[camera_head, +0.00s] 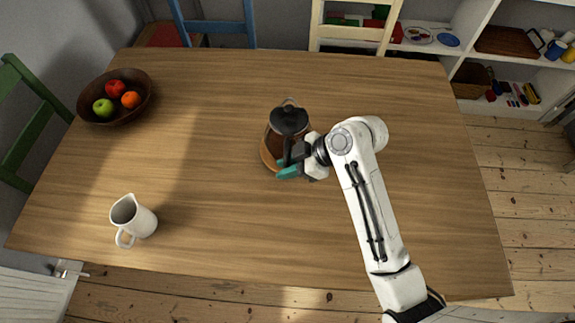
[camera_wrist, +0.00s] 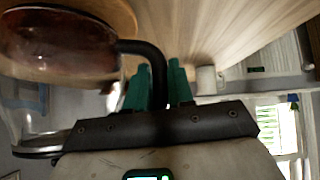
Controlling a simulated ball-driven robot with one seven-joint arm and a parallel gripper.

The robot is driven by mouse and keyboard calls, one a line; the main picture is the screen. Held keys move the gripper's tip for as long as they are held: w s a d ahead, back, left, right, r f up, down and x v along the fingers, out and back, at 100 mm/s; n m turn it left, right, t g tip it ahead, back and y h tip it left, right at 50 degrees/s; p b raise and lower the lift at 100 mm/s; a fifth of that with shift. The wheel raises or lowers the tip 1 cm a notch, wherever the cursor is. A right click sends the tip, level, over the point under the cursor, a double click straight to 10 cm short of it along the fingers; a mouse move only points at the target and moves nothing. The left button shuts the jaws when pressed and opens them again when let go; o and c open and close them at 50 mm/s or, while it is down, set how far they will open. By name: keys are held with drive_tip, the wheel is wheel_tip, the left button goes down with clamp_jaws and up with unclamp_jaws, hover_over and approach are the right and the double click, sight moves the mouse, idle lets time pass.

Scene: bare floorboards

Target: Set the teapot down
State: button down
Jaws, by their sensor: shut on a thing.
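The teapot (camera_head: 289,121) is a glass pot with a black lid and a black handle, holding dark reddish-brown liquid. It stands out near the middle of the wooden table, over a round wooden board (camera_head: 267,158); I cannot tell whether it touches the board. My gripper (camera_head: 291,168) has teal fingers and is shut on the teapot's handle from the front right. In the wrist view my gripper (camera_wrist: 158,88) has the black handle (camera_wrist: 153,55) between its fingers, and the glass body (camera_wrist: 62,45) lies to the left. The teapot's base is hidden in the head view.
A dark bowl (camera_head: 134,113) with red, orange and green fruit sits at the table's back left. A white jug (camera_head: 140,218) stands at the front left. The table's right side (camera_head: 432,130) is clear. Chairs stand at the left and back edges; shelves are at the back right.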

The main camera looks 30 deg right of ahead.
drive_tip(key=shift+f, duration=0.3)
drive_tip(key=c, duration=1)
unclamp_jaws()
